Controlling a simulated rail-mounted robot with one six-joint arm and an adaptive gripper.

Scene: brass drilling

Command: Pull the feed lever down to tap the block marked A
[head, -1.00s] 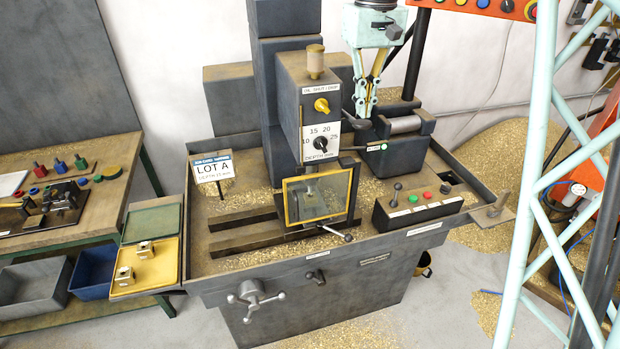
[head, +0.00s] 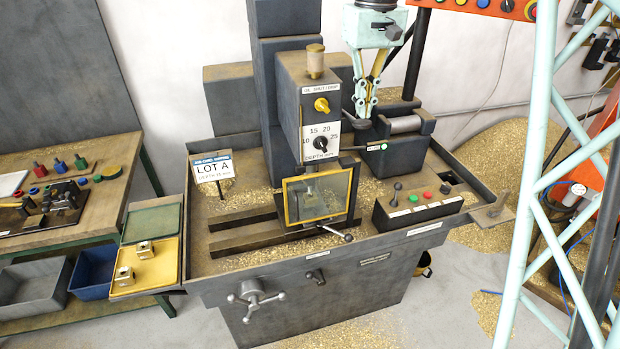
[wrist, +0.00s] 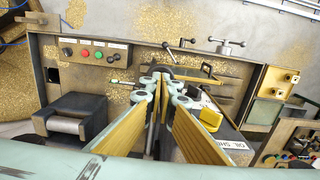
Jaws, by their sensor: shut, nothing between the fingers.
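The drill press head (head: 312,100) stands in the middle of the head view, with a depth scale and black dial on its front. The feed lever's dark knob (head: 362,129) sticks out at its right side, by a small green tag. My gripper (head: 366,112) is shut, with its fingertips just above the knob; whether they touch it is unclear. In the wrist view, my fingertips (wrist: 163,76) meet in front of a dark rounded end. A block (head: 313,198) shows dimly behind the yellow-framed guard (head: 287,205); I cannot read a mark on it.
A yellow tray (head: 168,270) at the left holds two small metal blocks; a green tray (head: 150,224) lies behind it. A LOT A sign (head: 211,169) stands left of the press. A button box (head: 425,208) sits at the right. Brass chips litter the machine bed.

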